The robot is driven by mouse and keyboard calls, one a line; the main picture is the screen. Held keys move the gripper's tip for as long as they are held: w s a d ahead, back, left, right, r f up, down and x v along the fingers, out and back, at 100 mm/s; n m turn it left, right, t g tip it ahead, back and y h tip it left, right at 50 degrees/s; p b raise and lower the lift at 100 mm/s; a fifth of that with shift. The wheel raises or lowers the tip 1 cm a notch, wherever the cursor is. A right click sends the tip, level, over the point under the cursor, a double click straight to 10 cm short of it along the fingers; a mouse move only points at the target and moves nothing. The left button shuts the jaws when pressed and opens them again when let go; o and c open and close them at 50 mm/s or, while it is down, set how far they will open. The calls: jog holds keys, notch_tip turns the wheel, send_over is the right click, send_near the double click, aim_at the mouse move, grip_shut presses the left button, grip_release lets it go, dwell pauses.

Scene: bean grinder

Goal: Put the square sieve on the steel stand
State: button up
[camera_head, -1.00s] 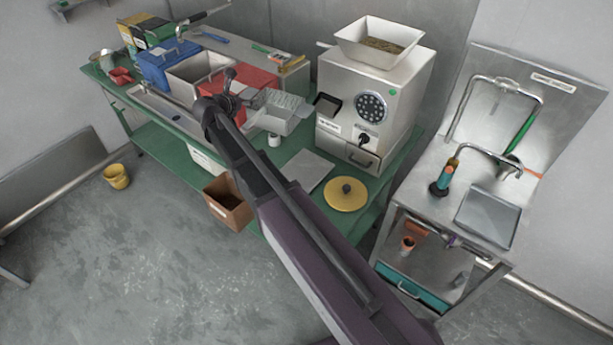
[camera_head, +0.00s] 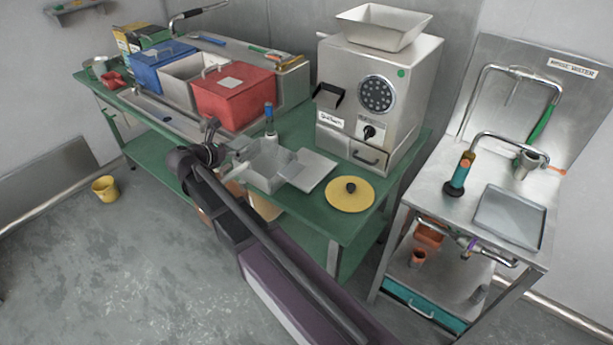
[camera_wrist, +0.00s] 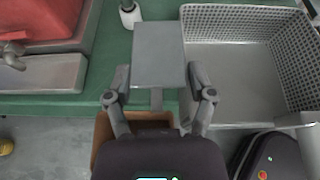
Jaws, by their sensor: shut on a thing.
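The square sieve (camera_wrist: 235,85) is a grey tray with perforated walls. It fills the right of the wrist view and shows in the head view (camera_head: 266,163) at the green bench's front edge. My gripper (camera_wrist: 160,97) is shut on the sieve's flat grey grip block (camera_wrist: 158,52), with one finger on each side. In the head view my gripper (camera_head: 222,152) is at the sieve's left. The sieve's underside is hidden. A steel unit on legs (camera_head: 425,195) stands at the right; I cannot tell whether this is the steel stand.
On the bench are a blue box (camera_head: 158,65), a red box (camera_head: 235,98), a blue-topped bottle (camera_head: 270,122), a grey plate (camera_head: 314,172), a yellow lid (camera_head: 350,198) and the grinder (camera_head: 350,110).

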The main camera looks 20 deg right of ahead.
jog(key=shift+s+a+f+b, duration=0.2)
jog(key=shift+s+f+b, duration=0.2)
jog(key=shift+f, duration=0.25)
jog(key=shift+d, duration=0.1)
jog(key=w+d+f+b, duration=0.1)
jog(key=w+d, duration=0.5)
jog(key=d, duration=0.7)
jog(key=shift+w+f, duration=0.15)
jog(key=shift+w, duration=0.05)
jog(key=shift+d, duration=0.1)
jog(key=f+b, duration=0.2)
jog(key=d+f+b, duration=0.1)
jog(key=b, duration=0.1)
jog(key=shift+w+f, duration=0.25)
jog(key=shift+f, duration=0.1)
